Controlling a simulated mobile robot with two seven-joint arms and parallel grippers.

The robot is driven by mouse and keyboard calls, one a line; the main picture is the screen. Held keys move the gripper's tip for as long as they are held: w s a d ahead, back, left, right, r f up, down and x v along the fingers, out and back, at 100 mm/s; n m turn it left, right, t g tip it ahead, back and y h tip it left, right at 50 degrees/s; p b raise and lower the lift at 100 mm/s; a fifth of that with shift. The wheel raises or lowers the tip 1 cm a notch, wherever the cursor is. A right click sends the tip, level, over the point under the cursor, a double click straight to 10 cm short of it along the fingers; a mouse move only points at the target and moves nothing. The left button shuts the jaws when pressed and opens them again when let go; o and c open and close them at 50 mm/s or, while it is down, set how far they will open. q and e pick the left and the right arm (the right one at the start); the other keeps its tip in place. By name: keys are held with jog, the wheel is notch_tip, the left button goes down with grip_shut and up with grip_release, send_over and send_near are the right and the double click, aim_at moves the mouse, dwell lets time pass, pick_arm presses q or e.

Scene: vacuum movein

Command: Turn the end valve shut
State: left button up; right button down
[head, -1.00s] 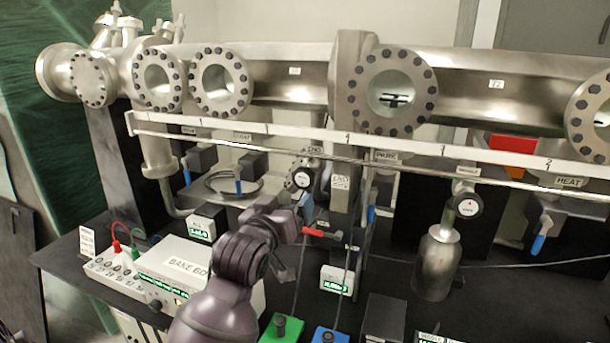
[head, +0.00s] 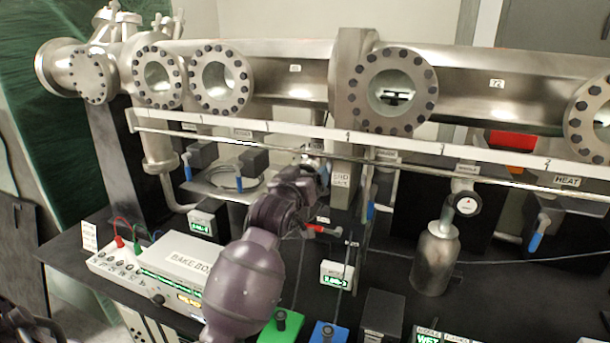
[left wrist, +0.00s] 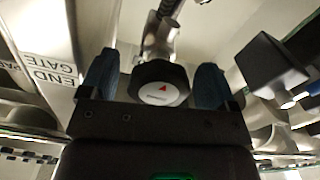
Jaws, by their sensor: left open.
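The end valve's black faceted knob (left wrist: 160,85), with a white face and a red triangle, shows in the left wrist view. My left gripper (left wrist: 154,74) is open, with one blue finger on each side of the knob. I cannot tell whether either finger touches it. In the head view my left gripper (head: 312,178) is at the valve beside the END GATE block (head: 341,190), and my arm hides the knob.
A red handle (head: 321,229) sits just below my left wrist. A similar round knob (head: 467,204) stands above a metal cylinder (head: 436,260) to the right. A white rail (head: 400,146) crosses above the valve. A bake-out box (head: 185,270) stands at the lower left.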

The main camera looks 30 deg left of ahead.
pick_arm(q)
jog(key=shift+c, duration=0.3)
jog(key=c, duration=0.9)
jog(key=shift+o, duration=0.2)
